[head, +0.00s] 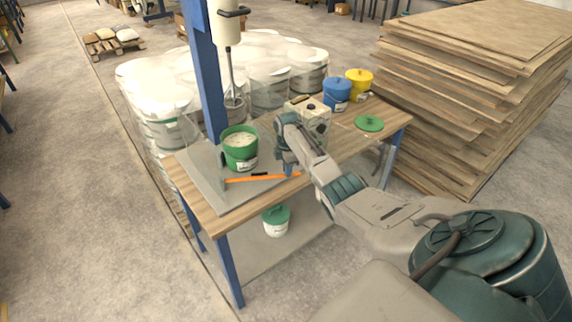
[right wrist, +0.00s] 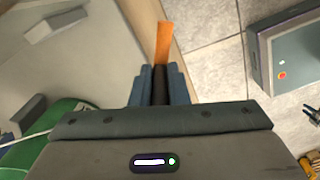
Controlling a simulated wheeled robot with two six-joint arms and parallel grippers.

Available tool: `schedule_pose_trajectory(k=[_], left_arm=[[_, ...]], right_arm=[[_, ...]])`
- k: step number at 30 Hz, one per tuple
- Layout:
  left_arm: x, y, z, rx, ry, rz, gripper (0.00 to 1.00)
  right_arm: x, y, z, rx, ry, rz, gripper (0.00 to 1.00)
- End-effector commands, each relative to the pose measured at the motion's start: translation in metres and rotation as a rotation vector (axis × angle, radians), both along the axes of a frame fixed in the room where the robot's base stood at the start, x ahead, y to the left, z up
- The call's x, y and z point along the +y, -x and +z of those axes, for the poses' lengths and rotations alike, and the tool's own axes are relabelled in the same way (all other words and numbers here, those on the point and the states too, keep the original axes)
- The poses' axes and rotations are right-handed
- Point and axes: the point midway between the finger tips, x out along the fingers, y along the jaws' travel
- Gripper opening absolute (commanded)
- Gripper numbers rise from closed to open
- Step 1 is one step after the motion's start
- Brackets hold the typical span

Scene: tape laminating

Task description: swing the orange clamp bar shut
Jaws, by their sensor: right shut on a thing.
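The orange clamp bar (head: 250,178) runs in front of the open green bucket (head: 240,150), low over the grey base plate (head: 203,165). I cannot tell whether it touches the bucket. My right gripper (head: 290,172) is at the bar's right end. In the right wrist view my gripper (right wrist: 160,88) is shut on the bar's dark end, and the orange part (right wrist: 163,42) reaches out beyond the fingertips. Part of the green bucket (right wrist: 52,140) shows at the lower left there. My left gripper is not in view.
The mixer shaft (head: 228,65) hangs above the bucket beside the blue post (head: 207,75). A pale canister (head: 318,118), a blue bucket (head: 337,92), a yellow bucket (head: 359,82) and a green lid (head: 369,123) are on the table. A grey button box (right wrist: 290,50) is right of my gripper.

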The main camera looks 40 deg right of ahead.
Motion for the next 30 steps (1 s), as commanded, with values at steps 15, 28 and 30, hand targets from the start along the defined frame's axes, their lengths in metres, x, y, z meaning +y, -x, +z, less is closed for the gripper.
schedule_pose_trajectory(k=[15, 28, 30], left_arm=[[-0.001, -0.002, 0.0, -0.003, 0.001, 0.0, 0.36], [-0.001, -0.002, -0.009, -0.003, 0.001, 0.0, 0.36], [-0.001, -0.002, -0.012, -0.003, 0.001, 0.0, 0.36]], right_arm=[[0.001, 0.001, -0.002, 0.003, -0.001, 0.001, 0.36], [0.0, -0.001, 0.05, -0.002, 0.001, 0.001, 0.36], [0.0, -0.001, 0.064, -0.001, 0.0, 0.001, 0.36]])
